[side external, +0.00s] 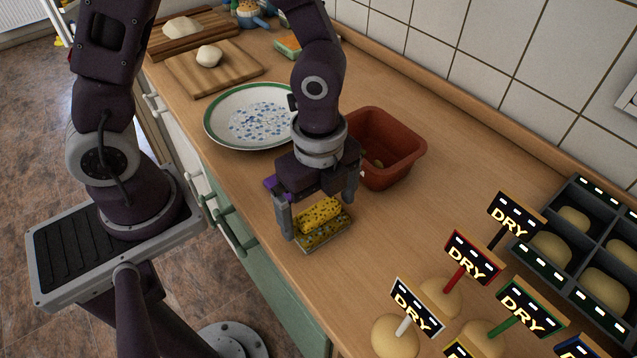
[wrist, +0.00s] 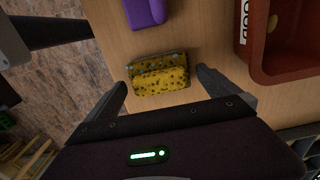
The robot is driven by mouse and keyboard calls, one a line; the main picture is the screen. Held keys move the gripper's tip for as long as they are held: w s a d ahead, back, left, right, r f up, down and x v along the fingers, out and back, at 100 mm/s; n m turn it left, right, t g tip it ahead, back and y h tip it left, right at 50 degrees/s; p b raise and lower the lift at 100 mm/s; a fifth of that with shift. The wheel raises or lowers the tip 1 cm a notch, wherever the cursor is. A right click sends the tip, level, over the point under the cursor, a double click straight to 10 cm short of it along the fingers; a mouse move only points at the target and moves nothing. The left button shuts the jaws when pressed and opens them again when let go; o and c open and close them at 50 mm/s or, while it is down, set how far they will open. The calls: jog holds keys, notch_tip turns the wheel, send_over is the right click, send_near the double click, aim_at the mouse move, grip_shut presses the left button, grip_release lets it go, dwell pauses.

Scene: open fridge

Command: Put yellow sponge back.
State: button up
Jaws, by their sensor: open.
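The yellow sponge (side external: 319,213) with dark speckles is on the wooden counter, between and below my gripper's fingers. A darker speckled yellow piece with a pale rim (side external: 326,239) lies right under or against it; I cannot tell whether this is a dish or part of the sponge. In the wrist view the sponge (wrist: 162,82) lies between the fingertips, with a thin grey-teal edge along its far side. My gripper (side external: 318,221) points down, open, with one finger on either side of the sponge. In the wrist view the gripper (wrist: 162,77) shows a gap at both sides.
A purple object (wrist: 145,12) lies close beyond the sponge. A reddish-brown bin (side external: 400,150) stands behind right, and a plate (side external: 262,118) behind left. Potatoes with DRY signs (side external: 472,257) and a dark divided tray (side external: 550,225) are at the right. The counter's front edge is close at left.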

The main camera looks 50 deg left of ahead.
aim_at(317, 207)
notch_tip(317, 207, up, 10)
jog(key=s+a+r+n+t, duration=0.5)
jog(key=s+a+r+n, duration=0.3)
jog(key=n, duration=1)
jog(key=shift+s+a+r+t, duration=0.2)
jog(key=shift+a+r+t, duration=0.1)
jog(key=shift+a+r, duration=0.75)
jog(key=shift+a+f, duration=0.15)
